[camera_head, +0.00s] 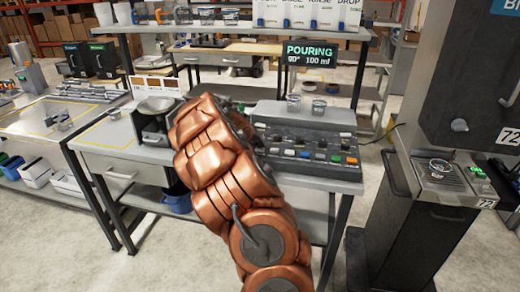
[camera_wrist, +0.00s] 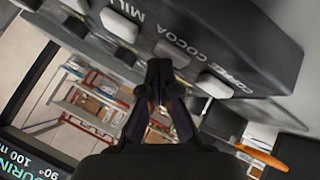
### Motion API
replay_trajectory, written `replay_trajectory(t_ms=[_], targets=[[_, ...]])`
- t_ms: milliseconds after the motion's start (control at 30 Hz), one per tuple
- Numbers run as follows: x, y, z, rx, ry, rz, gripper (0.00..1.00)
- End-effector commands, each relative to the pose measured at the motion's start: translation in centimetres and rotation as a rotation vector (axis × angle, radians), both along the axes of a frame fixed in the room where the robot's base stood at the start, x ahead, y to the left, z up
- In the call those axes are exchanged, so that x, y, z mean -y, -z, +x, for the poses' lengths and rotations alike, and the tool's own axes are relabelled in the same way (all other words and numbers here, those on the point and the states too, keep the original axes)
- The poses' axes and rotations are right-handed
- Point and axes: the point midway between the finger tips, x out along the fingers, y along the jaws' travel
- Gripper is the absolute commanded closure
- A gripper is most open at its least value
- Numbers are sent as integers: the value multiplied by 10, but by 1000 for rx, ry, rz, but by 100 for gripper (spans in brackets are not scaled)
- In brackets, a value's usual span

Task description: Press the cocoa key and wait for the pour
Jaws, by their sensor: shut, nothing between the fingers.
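The cocoa key (camera_wrist: 171,54) is a pale block beside the word COCOA on the dark dispenser housing (camera_wrist: 230,40) in the wrist view. My gripper (camera_wrist: 160,70) is shut and empty, its dark fingertips right at this key's lower edge. I cannot tell whether they touch it or how far it is pushed in. In the head view my copper arm hides the gripper and part of the dark key panel (camera_head: 313,167). The display (camera_head: 310,55) reads POURING, 90°, 100 ml. No stream of liquid is visible.
Another pale key (camera_wrist: 119,26) and a third (camera_wrist: 214,86) flank the cocoa key. Two clear cups (camera_head: 294,103) (camera_head: 319,107) stand behind the key panel. A dark dispensing machine (camera_head: 470,80) stands at right. An orange item (camera_wrist: 262,157) shows low in the wrist view.

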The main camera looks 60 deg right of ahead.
Motion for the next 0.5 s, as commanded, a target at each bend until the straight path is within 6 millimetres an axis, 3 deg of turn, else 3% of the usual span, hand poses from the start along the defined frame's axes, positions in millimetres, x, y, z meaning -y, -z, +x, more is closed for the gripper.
replay_trajectory(t_ms=[500], targets=[[0,-6,0,-1,1,1,100]])
